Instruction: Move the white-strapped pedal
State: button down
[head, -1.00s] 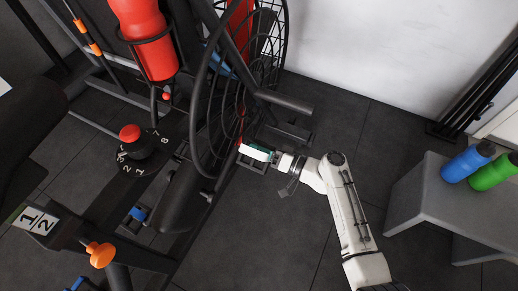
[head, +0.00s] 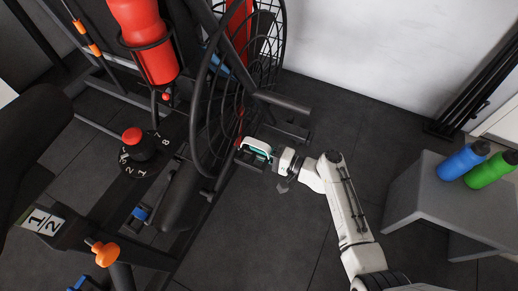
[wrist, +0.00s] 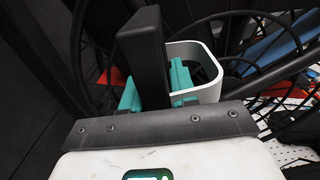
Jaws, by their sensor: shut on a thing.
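The white-strapped pedal (head: 250,160) is at the lower right side of the exercise bike's caged wheel, dark with a white strap on top. In the wrist view its white strap (wrist: 212,62) forms a loop standing to the right of a dark upright block (wrist: 143,60). My gripper (head: 264,153) reaches the pedal from the right. In the wrist view its teal fingers (wrist: 155,88) are on either side of the dark block, shut on it. The pedal's lower part and its joint to the crank are hidden.
The black wire wheel cage (head: 215,110) stands just left of the pedal. A dark bar (head: 285,101) juts out above it. A grey bench (head: 430,195) with a blue bottle (head: 462,162) and a green bottle (head: 490,170) is at the right. Open floor lies below the arm.

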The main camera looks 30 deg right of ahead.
dwell(0.4)
jog(key=c, duration=1)
grip_release()
jog(key=shift+o, duration=0.2)
jog(key=p+v, duration=0.2)
jog(key=v, duration=0.9)
jog(key=shift+w, duration=0.1)
